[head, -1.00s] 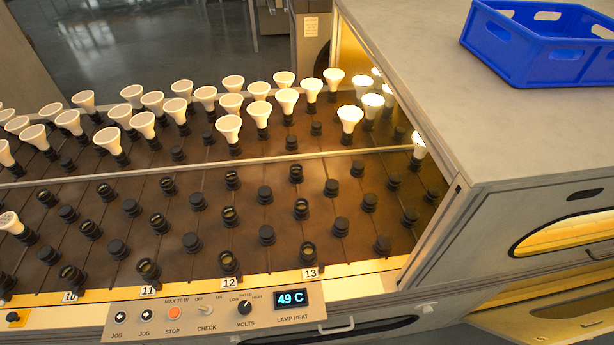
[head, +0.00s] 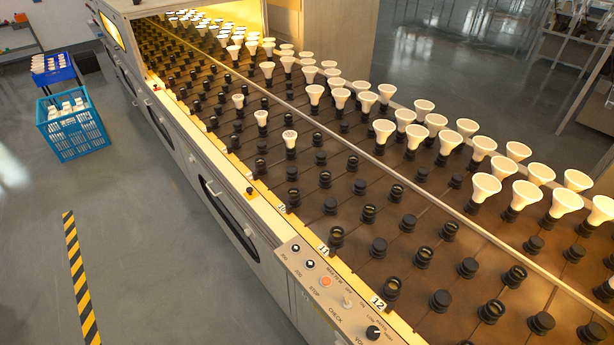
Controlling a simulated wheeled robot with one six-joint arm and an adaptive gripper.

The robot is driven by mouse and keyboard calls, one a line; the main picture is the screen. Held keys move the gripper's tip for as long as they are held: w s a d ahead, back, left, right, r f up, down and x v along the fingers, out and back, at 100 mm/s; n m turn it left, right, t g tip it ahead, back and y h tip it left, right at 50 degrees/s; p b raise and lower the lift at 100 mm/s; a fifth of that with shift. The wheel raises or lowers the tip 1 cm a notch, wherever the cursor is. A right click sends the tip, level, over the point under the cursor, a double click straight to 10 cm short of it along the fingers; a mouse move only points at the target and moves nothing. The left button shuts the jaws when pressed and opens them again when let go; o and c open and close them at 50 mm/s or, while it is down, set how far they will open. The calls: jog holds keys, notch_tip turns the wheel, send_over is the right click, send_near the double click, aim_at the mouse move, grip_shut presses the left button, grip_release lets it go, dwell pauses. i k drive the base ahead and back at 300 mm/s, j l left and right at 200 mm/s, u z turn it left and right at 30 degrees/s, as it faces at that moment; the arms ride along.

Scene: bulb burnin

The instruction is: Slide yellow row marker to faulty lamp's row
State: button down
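The yellow row marker (head: 250,191), a small yellow block with a dark knob, sits on the yellow front rail (head: 267,199), a little up-left of the row label 10 (head: 282,208). In the near half of the lamp bed, three lit lamps (head: 290,139) stand apart among many dark sockets. Many more lit lamps (head: 384,131) fill the far half, beyond the divider rail. I cannot tell which lamp is faulty. My gripper is not in view.
The control panel (head: 325,282) with knobs and buttons is on the machine's front at the bottom. Blue crates (head: 72,135) with white lamps stand on the floor at left. A black-yellow floor stripe (head: 80,285) runs along open floor before the machine.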

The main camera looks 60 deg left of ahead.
aim_at(251, 194)
jog(key=i+l+u, duration=0.2)
jog(key=l+u, duration=0.25)
jog(key=l, duration=0.15)
jog(key=j+u, duration=0.15)
jog(key=u, duration=0.25)
jog(key=j+u, duration=0.2)
jog(key=u, duration=0.2)
jog(key=j+u, duration=0.2)
jog(key=u, duration=0.2)
jog(key=j+u, duration=0.2)
jog(key=u, duration=0.2)
jog(key=i+l+u, duration=0.55)
jog(key=l+u, duration=0.2)
